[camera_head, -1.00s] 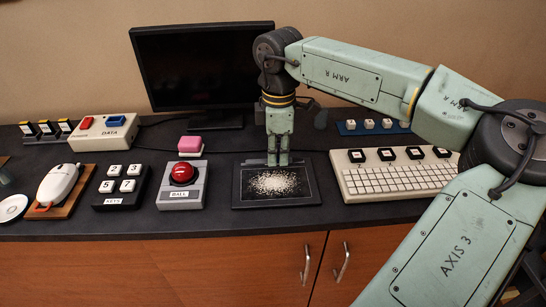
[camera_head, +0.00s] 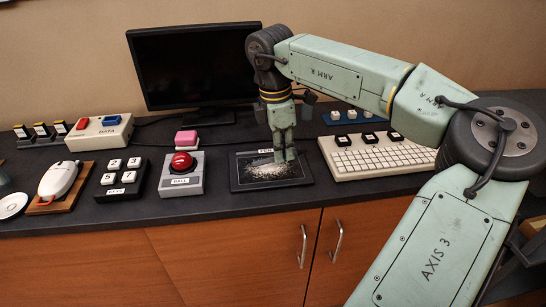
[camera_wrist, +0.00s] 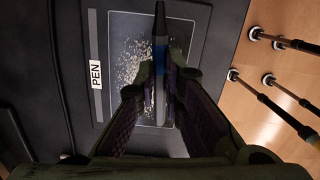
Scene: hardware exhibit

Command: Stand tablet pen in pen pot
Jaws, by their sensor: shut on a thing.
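The tablet pen (camera_wrist: 160,28) is a dark stick with a blue part, seen between my fingers in the wrist view. My gripper (camera_head: 287,156) is shut on it, low over the right part of the black drawing tablet (camera_head: 240,181). The fingertips also show in the wrist view (camera_wrist: 160,74), over the tablet's speckled screen. In the head view the pen cannot be made out against my fingers. A dark cup-like object (camera_head: 308,106) stands behind the tablet, partly hidden by my arm; I cannot tell whether it is the pen pot.
A white keyboard (camera_head: 380,157) stands right of the tablet, and a red ball box (camera_head: 181,174) stands left. A pink block (camera_head: 186,140) and a monitor (camera_head: 195,67) are behind. The counter front edge is close to the tablet. A grey cup (camera_head: 5,179) shows at far left.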

